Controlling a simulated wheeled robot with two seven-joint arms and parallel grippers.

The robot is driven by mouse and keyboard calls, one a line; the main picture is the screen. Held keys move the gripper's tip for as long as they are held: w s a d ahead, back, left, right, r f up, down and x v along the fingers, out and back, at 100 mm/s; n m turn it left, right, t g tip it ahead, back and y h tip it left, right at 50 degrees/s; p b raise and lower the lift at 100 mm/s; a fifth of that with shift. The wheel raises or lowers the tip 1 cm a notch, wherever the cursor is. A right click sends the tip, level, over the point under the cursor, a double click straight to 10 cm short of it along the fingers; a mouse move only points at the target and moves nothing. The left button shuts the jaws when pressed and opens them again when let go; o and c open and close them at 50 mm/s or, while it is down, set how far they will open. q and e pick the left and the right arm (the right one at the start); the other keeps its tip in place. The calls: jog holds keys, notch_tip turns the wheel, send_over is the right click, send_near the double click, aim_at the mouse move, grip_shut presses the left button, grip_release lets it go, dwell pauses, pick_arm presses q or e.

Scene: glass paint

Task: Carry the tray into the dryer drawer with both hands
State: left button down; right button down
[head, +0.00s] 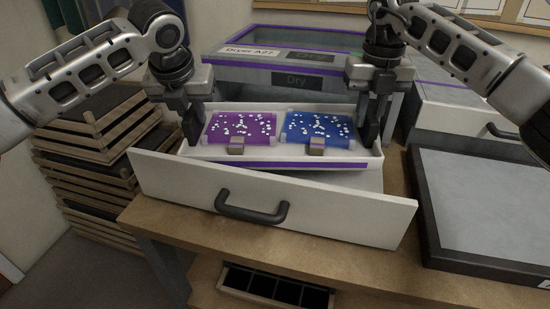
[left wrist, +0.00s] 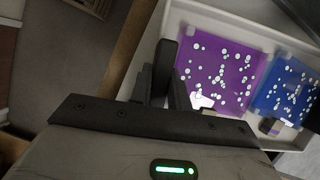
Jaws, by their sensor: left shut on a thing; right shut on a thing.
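The white tray (head: 200,154) with a purple stripe on its front wall carries a purple speckled panel (head: 241,128) and a blue speckled panel (head: 319,128). It is over the open dryer drawer (head: 330,212); I cannot tell whether its underside touches the drawer floor. My left gripper (head: 192,126) is shut on the tray's left end wall. The left wrist view shows that finger at the tray wall (left wrist: 148,60), beside the purple panel. My right gripper (head: 371,122) is shut on the tray's right end wall. The drawer's inside is mostly hidden by the tray.
The dryer (head: 300,55) labelled "Dryer A27" and "Dry" stands behind. The drawer front has a dark handle (head: 252,212). Wooden crates (head: 90,150) are stacked at left. A dark-framed grey board (head: 490,205) lies on the wooden bench (head: 160,220) at right.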

aim_at(196, 134)
pick_arm(q)
jog(key=shift+f, duration=0.1)
pick_arm(e)
jog(key=shift+d+f, duration=0.1)
